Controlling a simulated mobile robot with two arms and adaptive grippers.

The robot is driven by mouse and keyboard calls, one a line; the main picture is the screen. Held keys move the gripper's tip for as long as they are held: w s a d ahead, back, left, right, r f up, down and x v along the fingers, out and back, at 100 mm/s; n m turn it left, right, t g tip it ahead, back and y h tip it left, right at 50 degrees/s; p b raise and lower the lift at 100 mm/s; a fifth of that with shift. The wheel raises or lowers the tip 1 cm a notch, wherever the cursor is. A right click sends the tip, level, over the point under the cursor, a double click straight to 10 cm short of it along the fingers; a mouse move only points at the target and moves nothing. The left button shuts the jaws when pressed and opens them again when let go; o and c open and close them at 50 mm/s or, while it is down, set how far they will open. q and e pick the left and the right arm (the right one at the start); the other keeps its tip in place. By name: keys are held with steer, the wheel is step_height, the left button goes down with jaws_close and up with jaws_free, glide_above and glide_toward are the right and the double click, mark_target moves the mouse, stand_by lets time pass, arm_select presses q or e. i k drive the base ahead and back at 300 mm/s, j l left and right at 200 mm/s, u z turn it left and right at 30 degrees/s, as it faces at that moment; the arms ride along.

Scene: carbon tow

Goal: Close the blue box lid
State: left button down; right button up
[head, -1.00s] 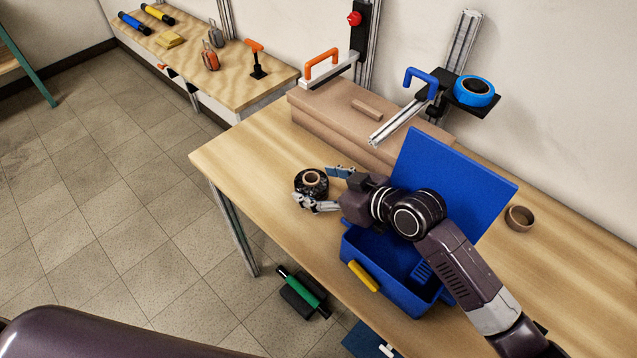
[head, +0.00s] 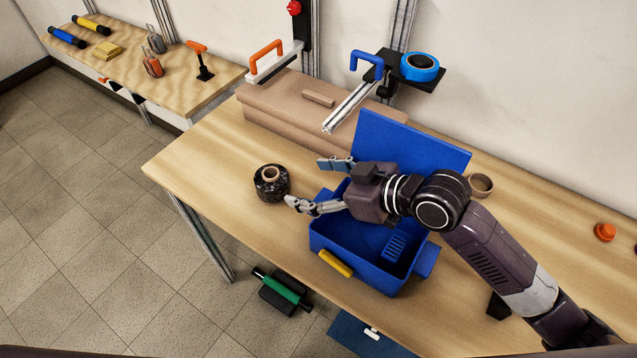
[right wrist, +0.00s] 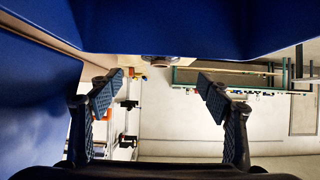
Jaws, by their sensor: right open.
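The blue box (head: 345,240) stands on the wooden table with a yellow latch (head: 336,263) on its front. Its blue lid (head: 415,143) stands raised at the back, and the inside of the box shows. My right gripper (head: 308,184) is open and empty above the left part of the box, with my arm crossing in front of the lid. In the right wrist view, blue surfaces (right wrist: 160,25) fill the top and left, and the open fingers (right wrist: 158,92) have nothing between them. My left gripper is not in view.
A black tow spool (head: 271,186) stands just left of my right gripper. A brown ring (head: 481,185) and an orange knob (head: 604,232) lie to the right. A brown mould block (head: 285,112) lies behind. The table's (head: 205,150) left end is clear.

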mark_target(377, 137)
steer(key=k, duration=1.5)
